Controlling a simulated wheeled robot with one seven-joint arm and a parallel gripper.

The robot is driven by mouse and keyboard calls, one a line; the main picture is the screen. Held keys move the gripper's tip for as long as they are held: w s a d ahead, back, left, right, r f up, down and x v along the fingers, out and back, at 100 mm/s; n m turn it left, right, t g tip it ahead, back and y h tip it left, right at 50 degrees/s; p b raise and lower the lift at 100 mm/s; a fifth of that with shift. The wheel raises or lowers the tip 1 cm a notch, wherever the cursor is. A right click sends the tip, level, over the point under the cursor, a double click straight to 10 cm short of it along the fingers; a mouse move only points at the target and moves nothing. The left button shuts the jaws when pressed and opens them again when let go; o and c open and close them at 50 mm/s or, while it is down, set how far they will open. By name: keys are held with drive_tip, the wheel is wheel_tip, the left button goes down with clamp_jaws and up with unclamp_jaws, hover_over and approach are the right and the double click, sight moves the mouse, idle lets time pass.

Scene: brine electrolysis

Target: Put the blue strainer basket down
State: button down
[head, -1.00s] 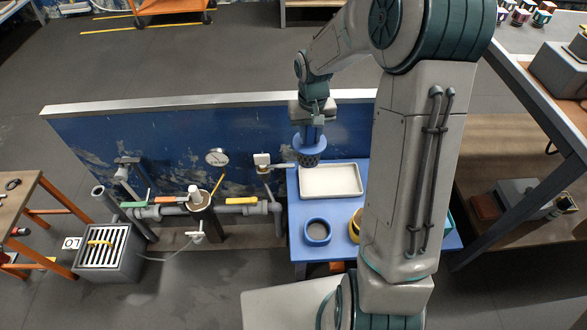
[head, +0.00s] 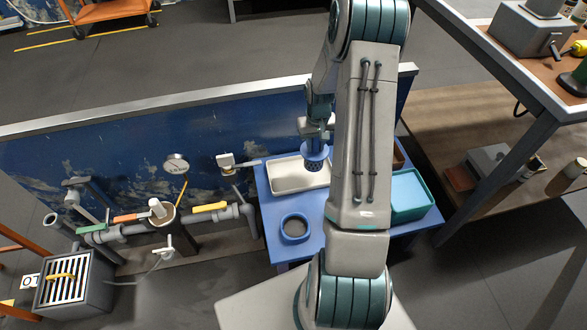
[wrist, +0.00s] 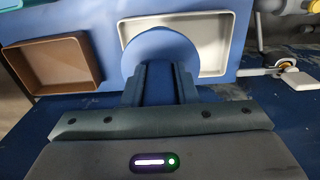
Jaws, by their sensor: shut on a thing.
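The blue strainer basket (head: 315,160) hangs upright below my gripper (head: 317,138) in the head view, over the right part of the white tray (head: 284,179). In the wrist view, my gripper (wrist: 160,78) is shut on the basket (wrist: 160,45), whose round blue top covers part of the white tray (wrist: 212,40). The basket's dark perforated lower part shows in the head view. I cannot tell exactly how high it is above the tray.
The blue table (head: 268,210) also holds a blue ring-shaped vessel (head: 294,238) in front of the tray and a teal bin (head: 410,195) at the right. A brown tray (wrist: 55,88) lies beside the white one. Pipes with a gauge (head: 176,164) stand at left. My arm hides the table's middle.

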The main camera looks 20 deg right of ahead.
drive_tip(key=w+a+f+b, duration=0.4)
drive_tip(key=a+f, duration=0.4)
drive_tip(key=f, duration=0.2)
drive_tip(key=shift+w, duration=0.9)
drive_tip(key=shift+a, duration=0.1)
drive_tip(key=shift+f, duration=0.15)
drive_tip(key=c, duration=1.1)
unclamp_jaws()
drive_tip(key=shift+c, duration=0.2)
